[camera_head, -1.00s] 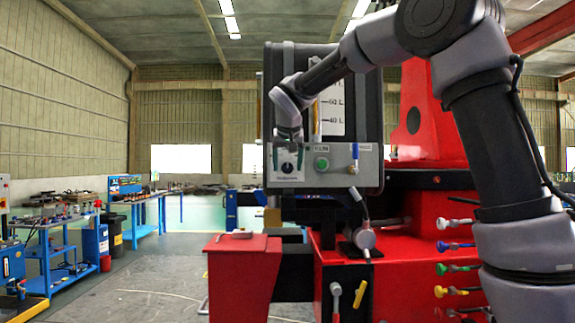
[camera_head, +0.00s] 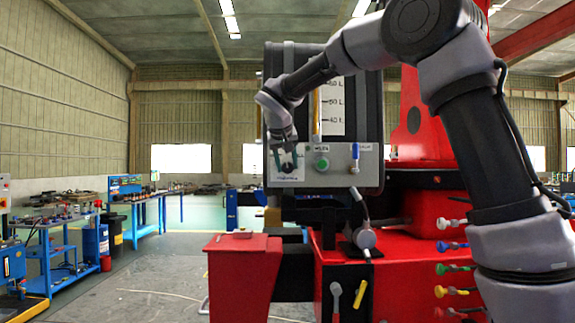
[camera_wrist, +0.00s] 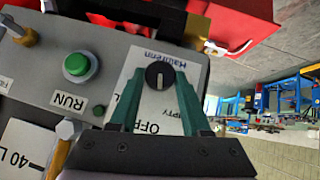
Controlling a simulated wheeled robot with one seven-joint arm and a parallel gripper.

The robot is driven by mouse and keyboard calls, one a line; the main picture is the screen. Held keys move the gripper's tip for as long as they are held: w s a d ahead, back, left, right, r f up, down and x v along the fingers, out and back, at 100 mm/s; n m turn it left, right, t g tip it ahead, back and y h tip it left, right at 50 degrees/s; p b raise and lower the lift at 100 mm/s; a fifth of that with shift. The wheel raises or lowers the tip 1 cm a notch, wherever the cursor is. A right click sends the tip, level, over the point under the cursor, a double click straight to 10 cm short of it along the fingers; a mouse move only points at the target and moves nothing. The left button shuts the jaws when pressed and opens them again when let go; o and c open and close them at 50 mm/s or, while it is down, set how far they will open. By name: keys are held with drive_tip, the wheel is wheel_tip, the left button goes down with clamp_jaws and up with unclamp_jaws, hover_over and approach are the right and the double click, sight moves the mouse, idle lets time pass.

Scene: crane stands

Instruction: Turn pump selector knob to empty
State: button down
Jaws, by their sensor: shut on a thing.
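The pump selector knob (camera_wrist: 160,76) is a small round black knob with a pale mark, on a white plate (camera_wrist: 140,98) lettered "OFF" and partly "EMPTY". My gripper (camera_wrist: 160,84) has its two green fingers on either side of the knob and is shut on it. The right finger covers part of the plate lettering, and I cannot tell exactly which label the mark points at. In the head view the gripper (camera_head: 286,153) comes down from above, tilted, at the lower left of the grey control panel (camera_head: 338,180). The knob is small there, between the fingers.
A green RUN button (camera_wrist: 80,67) sits beside the plate. A blue-handled valve (camera_head: 355,152) is on the panel's right. The black tank (camera_head: 366,100) rises above the panel. Red crane parts (camera_head: 241,280) and coloured levers (camera_head: 455,268) are below. Blue workbenches (camera_head: 150,210) stand far left.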

drive_tip(key=n+h, duration=0.1)
drive_tip(key=h, duration=0.2)
drive_tip(key=shift+a+f+n, duration=0.1)
drive_tip(key=shift+a+n, duration=0.25)
drive_tip(key=shift+n, duration=0.05)
drive_tip(key=shift+n+t+h, duration=0.4)
drive_tip(key=shift+n+h, duration=0.1)
drive_tip(key=shift+h, duration=0.4)
drive_tip(key=shift+f, duration=0.1)
drive_tip(key=shift+c, duration=2)
unclamp_jaws()
drive_tip(key=shift+a, duration=0.1)
drive_tip(key=v, duration=1)
drive_tip(key=shift+s+a, duration=0.25)
drive_tip(key=shift+s, duration=0.05)
